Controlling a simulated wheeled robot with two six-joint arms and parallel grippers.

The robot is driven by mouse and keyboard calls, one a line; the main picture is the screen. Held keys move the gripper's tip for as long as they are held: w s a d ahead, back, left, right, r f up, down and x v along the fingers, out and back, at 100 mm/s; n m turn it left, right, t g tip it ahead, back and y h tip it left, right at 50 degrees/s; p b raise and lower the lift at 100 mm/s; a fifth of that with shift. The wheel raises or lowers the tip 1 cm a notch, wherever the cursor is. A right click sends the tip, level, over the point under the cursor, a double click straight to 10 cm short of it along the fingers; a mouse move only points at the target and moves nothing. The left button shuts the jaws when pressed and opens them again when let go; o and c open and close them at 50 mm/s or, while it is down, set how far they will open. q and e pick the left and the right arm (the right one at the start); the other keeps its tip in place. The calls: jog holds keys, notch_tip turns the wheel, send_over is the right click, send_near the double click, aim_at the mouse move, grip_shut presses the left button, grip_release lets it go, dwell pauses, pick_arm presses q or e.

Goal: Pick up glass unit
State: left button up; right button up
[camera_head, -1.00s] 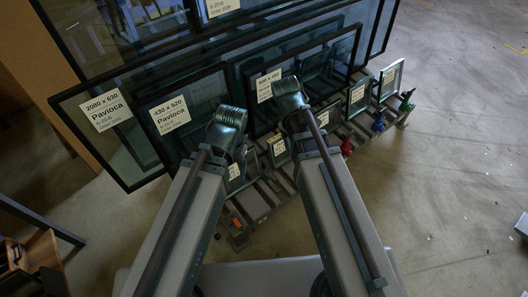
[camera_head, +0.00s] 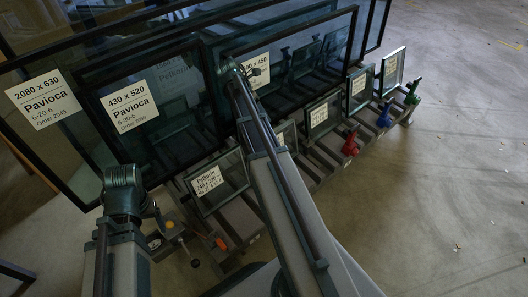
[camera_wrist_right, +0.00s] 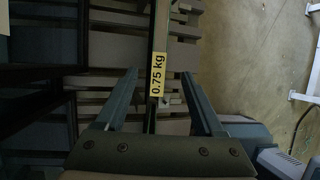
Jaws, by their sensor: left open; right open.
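Several black-framed glass units stand in slots of a rack (camera_head: 245,215). A small unit with a white label (camera_head: 232,172) stands in front, and three more small units (camera_head: 322,116) stand farther right. A larger unit marked 430 x 520 (camera_head: 165,105) stands behind. My left gripper (camera_head: 152,212) is at the rack's left front, partly hidden by its wrist, and holds nothing that I can see. My right gripper (camera_wrist_right: 158,84) is open, its two fingers on either side of a thin glass edge with a yellow 0.75 kg label (camera_wrist_right: 158,75). In the head view its fingers are hidden behind its arm.
A yellow knob (camera_head: 169,224) and an orange handle (camera_head: 221,244) are near my left gripper. Open concrete floor (camera_head: 455,170) lies to the right.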

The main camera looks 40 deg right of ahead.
jog(key=b+x, duration=0.7)
jog(key=x, duration=0.1)
jog(key=shift+f, duration=0.2)
jog(key=shift+d+f+b, duration=0.1)
jog(key=shift+d+b, duration=0.1)
jog(key=shift+b, duration=0.15)
jog(key=shift+s, duration=0.1)
jog(key=b+x, duration=0.4)
jog(key=x, duration=0.1)
jog(key=shift+d, duration=0.3)
jog(key=shift+f+b, duration=0.15)
jog(key=shift+b, duration=0.25)
